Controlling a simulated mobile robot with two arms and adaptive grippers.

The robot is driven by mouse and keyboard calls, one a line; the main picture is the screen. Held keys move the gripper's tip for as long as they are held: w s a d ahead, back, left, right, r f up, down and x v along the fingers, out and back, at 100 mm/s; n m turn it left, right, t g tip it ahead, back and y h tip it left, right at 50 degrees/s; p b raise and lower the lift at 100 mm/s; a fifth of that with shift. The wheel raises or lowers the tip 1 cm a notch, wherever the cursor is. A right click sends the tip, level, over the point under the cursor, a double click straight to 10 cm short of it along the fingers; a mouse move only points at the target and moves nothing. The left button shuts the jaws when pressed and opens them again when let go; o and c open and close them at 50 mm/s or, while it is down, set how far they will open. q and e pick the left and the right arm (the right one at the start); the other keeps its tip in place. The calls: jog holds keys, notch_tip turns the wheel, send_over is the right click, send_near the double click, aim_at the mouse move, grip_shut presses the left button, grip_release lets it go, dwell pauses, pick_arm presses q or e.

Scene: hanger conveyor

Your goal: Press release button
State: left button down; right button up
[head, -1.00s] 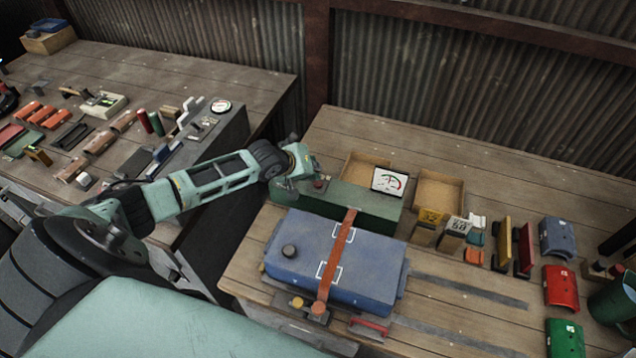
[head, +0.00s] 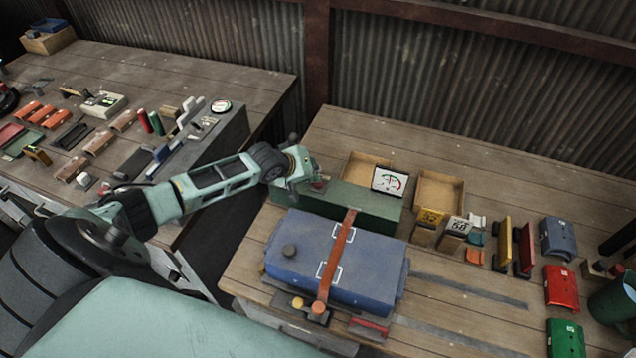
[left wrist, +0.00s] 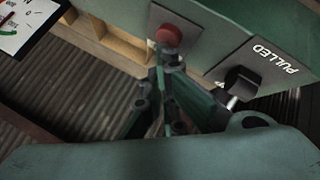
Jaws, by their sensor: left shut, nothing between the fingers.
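A round red button (left wrist: 169,36) sits on a grey plate (left wrist: 177,27) on the green box (left wrist: 225,30). In the head view the green box (head: 350,207) stands behind the blue tank. My left gripper (left wrist: 164,62) is shut and empty, its fingertips right at the button in the left wrist view. I cannot tell whether they touch it. In the head view the gripper (head: 314,183) is at the left end of the green box and largely hides the button. A black knob (left wrist: 240,80) on a metal rod is beside the word PULLED. My right gripper is not in view.
A white gauge (head: 389,182) stands behind the green box, by wooden trays (head: 438,190). The blue tank (head: 335,262) with a brown strap (head: 340,250) lies in front. Blocks and coloured covers (head: 560,287) fill the right. A second bench (head: 150,75) is at left.

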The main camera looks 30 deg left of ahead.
pick_arm(q)
jog(key=shift+f, duration=0.55)
dwell(0.4)
jog(key=shift+r+p, duration=0.8)
jog(key=shift+r, duration=0.15)
notch_tip(320, 180, up, 5)
jog(key=p, duration=0.5)
dwell(0.9)
